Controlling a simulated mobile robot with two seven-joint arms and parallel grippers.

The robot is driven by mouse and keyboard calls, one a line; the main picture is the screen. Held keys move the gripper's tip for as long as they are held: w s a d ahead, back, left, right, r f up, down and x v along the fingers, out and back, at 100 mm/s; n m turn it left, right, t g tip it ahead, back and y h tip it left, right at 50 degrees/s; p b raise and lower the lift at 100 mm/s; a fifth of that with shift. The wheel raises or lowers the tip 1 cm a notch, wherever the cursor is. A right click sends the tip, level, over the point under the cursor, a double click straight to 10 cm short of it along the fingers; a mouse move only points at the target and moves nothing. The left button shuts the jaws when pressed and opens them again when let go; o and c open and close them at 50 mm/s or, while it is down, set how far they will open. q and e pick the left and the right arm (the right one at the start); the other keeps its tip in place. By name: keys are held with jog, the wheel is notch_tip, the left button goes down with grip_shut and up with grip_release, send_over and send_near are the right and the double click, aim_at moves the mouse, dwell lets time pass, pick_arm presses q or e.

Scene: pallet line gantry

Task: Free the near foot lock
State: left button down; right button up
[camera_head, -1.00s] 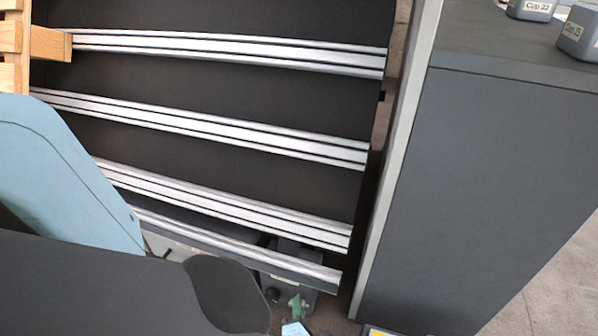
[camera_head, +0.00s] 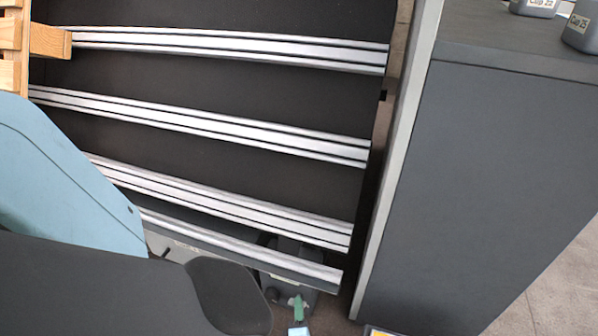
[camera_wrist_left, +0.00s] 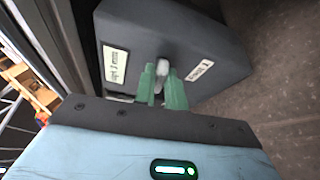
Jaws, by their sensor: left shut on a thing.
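The near foot lock is a dark grey box (camera_wrist_left: 212,38) in the left wrist view, with a short pale lever (camera_wrist_left: 162,66) on its face. One white label (camera_wrist_left: 116,66) is left of the lever and another (camera_wrist_left: 200,70) right of it; their print is too small to read surely. My left gripper (camera_wrist_left: 162,82) has its green fingers shut on the lever, one on each side. In the head view the green fingers of my left gripper (camera_head: 297,302) show low at the box (camera_head: 283,250), under the lowest rail. My right gripper is not in view.
Several silver rails (camera_head: 230,132) cross a dark frame above the lock. A tall grey cabinet (camera_head: 470,190) with a pale edge post stands close on the right, with labelled cups (camera_head: 583,28) on top. A wooden pallet (camera_head: 12,45) shows at the upper left.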

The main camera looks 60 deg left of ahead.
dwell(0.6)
pick_arm(q)
jog(key=c, duration=1.5)
grip_release()
jog(key=shift+o, duration=0.2)
jog(key=p+v, duration=0.1)
jog(key=v, duration=0.7)
jog(key=shift+a, duration=0.1)
